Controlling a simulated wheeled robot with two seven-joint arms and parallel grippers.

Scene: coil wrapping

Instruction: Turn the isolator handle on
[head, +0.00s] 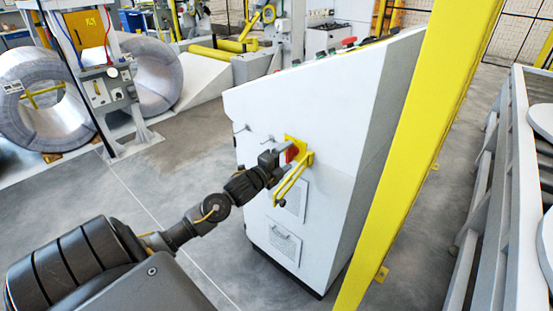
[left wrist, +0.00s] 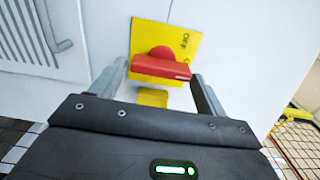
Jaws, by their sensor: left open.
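The isolator handle (left wrist: 160,66) is a red knob with a bar on a yellow plate (left wrist: 192,36) marked OFF. In the left wrist view the bar lies nearly level across the picture. In the head view the red handle (head: 292,153) shows on the side of the white cabinet. My left gripper (head: 284,152) is at the handle. In the left wrist view its two fingers (left wrist: 158,78) stand apart, one near each end of the red bar. I cannot tell whether they touch it. My right gripper is in neither view.
The white control cabinet (head: 285,115) fills the middle, with buttons on its sloped top. A yellow bracket (head: 290,184) sticks out below the handle. A yellow post (head: 420,150) stands close at the right. A roller conveyor (head: 505,190) is beyond it. The floor at left is clear.

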